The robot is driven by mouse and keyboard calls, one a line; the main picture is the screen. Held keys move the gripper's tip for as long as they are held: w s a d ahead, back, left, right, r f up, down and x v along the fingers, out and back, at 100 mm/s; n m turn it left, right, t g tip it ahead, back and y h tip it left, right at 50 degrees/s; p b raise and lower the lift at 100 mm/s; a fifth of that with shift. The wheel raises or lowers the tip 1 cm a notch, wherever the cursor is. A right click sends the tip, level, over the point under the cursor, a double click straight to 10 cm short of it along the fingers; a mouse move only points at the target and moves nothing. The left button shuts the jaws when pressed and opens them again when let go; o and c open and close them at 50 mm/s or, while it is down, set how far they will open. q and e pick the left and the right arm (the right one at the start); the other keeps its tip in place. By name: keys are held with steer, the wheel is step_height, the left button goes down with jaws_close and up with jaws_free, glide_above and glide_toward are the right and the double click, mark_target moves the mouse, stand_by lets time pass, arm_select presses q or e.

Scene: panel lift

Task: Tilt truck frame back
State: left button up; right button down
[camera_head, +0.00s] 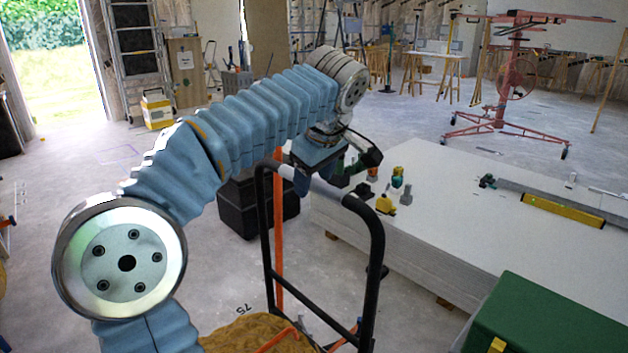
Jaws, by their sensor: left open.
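The truck frame (376,265) is a black tubular handle frame with an orange upright, standing in the middle foreground. A pale grey sleeve covers part of its top bar. My left arm, in a blue ribbed cover, reaches in from the left over the frame. My left gripper (302,182) is at the top bar, pointing down, with its jaws open. The wrist partly hides the jaws, so I cannot tell whether they touch the bar. A brown-yellow load (258,336) shows low on the truck. My right gripper is out of view.
A stack of white panels (440,230) with small tools and a yellow level (562,210) lies right of the frame. A green case (545,318) is at lower right. A black box (258,205) stands behind the frame. A red panel lift (515,85) stands far back.

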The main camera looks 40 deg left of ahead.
arm_select(q)
steer(key=shift+f, duration=0.2)
steer(key=shift+c, duration=0.2)
jaws_close()
steer(key=shift+w, duration=0.1)
